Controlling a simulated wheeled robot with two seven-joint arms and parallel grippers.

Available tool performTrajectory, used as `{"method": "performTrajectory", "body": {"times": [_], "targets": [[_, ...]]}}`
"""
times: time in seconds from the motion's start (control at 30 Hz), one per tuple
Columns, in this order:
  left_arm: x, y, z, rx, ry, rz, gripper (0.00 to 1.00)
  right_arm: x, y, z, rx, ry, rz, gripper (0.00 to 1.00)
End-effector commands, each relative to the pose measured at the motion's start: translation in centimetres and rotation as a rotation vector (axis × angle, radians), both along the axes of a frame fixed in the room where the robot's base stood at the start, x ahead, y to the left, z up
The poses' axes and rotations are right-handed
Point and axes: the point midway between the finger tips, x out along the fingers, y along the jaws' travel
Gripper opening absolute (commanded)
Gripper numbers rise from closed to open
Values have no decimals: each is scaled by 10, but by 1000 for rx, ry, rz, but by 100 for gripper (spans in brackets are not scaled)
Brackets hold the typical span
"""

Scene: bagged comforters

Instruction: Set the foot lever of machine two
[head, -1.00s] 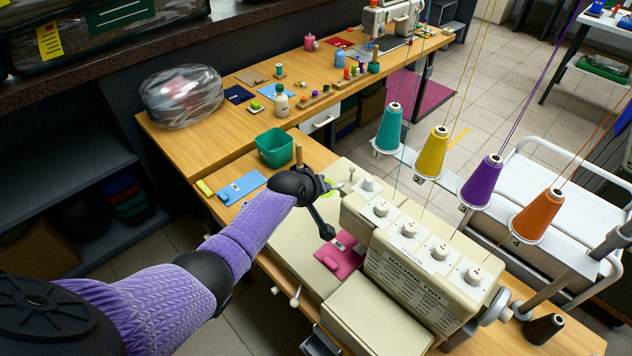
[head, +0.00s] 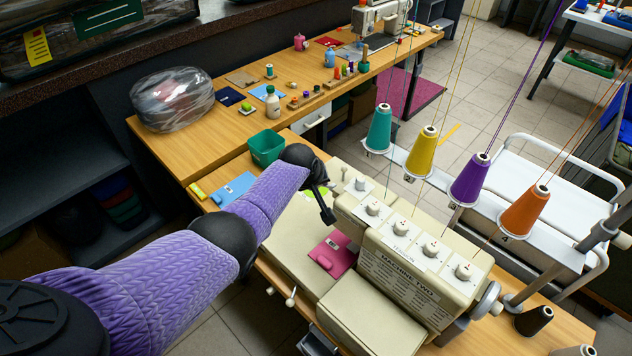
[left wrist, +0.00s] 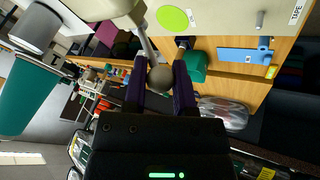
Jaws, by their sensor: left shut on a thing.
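Machine two (head: 425,270) is a beige sewing machine with a row of dials and its name on the front panel. In the left wrist view, my left gripper (left wrist: 161,62) is shut on a lever with a round grey knob (left wrist: 160,78) at the end of a pale rod (left wrist: 149,42). The knob lies between the two dark purple fingers. In the head view, my left gripper (head: 323,198) is beside the left end of the machine's head, and the lever in its grip cannot be made out. My right gripper is not in view.
Teal (head: 378,130), yellow, purple and orange thread cones stand behind the machine. A pink piece (head: 333,255) lies on its bed. A green bin (head: 266,148), a blue piece (head: 232,190) and a plastic-wrapped bundle (head: 172,99) are on the tables to the left.

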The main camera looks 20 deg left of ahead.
Motion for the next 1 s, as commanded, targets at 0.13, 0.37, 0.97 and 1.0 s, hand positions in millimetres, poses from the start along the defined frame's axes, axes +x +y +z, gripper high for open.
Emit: {"method": "performTrajectory", "body": {"times": [0.13,0.37,0.97,1.0], "targets": [[-1,0,-1,1,1,-1,53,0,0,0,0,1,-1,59],[0,0,0,0,0,0,69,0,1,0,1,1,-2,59],[-46,-2,80,0,-1,0,69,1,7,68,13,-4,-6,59],[-49,-2,83,0,0,0,69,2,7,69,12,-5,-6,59]]}}
